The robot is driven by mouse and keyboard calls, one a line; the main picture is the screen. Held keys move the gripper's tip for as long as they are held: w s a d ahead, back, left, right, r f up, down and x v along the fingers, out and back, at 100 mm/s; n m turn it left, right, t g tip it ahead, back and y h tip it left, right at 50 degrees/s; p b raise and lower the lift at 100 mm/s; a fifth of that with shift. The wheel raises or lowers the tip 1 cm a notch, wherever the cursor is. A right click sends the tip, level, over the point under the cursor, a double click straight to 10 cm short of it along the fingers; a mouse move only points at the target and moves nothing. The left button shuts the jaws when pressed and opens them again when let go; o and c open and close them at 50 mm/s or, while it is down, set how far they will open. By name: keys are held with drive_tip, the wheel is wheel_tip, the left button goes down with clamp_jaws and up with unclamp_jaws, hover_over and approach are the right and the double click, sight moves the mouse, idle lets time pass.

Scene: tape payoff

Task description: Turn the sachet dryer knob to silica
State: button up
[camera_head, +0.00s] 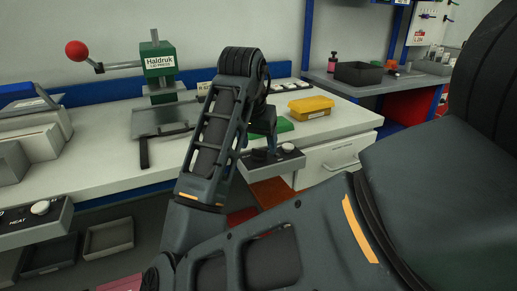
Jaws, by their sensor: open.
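A small grey control box (285,163) sticks out from the front of the white bench. It carries a pale round knob (287,148), and a dark part shows to its left. Its label is too small to read, so I cannot confirm it is the sachet dryer or which setting is chosen. My gripper (270,149) points down at the left part of this box, with its wrist in front of it. The fingertips are small and partly hidden; I cannot tell whether they touch anything. My gripper is open.
A yellow container (311,107) sits behind the box on the bench (345,118). A green Haldruk press (158,65) with a red-ball lever stands at the back left. At the lower left, another panel marked HEAT has a pale knob (40,207). Grey bins (108,237) lie below.

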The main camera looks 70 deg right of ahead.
drive_tip(key=shift+x, duration=0.85)
drive_tip(key=shift+c, duration=0.3)
drive_tip(key=c, duration=1)
